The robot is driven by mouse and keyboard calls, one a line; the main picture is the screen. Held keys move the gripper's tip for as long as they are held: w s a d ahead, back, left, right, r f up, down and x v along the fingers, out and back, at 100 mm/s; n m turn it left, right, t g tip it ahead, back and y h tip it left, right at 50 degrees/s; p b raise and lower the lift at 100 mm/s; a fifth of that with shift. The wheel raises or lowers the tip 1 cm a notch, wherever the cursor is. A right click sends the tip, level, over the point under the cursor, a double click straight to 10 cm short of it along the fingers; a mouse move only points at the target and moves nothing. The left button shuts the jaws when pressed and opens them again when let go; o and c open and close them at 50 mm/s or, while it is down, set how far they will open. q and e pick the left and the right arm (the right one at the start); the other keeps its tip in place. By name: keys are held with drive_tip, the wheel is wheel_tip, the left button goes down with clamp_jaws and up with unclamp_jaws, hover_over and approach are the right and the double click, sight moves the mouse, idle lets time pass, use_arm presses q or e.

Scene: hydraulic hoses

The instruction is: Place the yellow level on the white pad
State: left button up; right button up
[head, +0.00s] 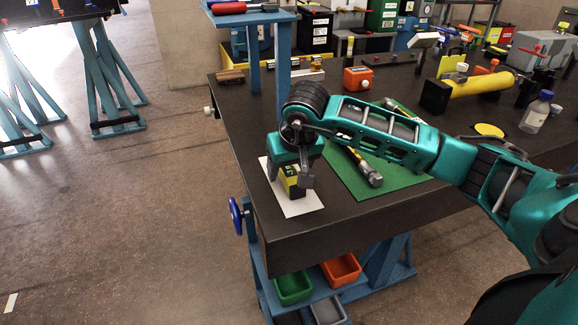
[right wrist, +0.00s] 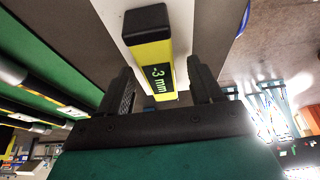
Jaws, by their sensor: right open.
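The yellow level (head: 292,183) with dark end caps is on the white pad (head: 303,206) at the near left corner of the dark table. My right gripper (head: 289,176) is above the pad with its fingers open, one on each side of the level. In the right wrist view the level (right wrist: 155,65) shows a black end cap and a "3 mm" marking. It lies between the two spread fingers (right wrist: 162,85), with gaps visible on both sides. The white pad (right wrist: 108,12) shows behind it. My left gripper is not in view.
A green mat (head: 345,172) with hose fittings (head: 368,170) lies right of the pad. A blue stand (head: 283,70) rises behind it. The table's front edge is close to the pad.

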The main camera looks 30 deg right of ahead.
drive_tip(key=shift+r, duration=0.1)
drive_tip(key=p+v, duration=0.1)
drive_tip(key=v, duration=1.1)
drive_tip(key=shift+s, duration=0.1)
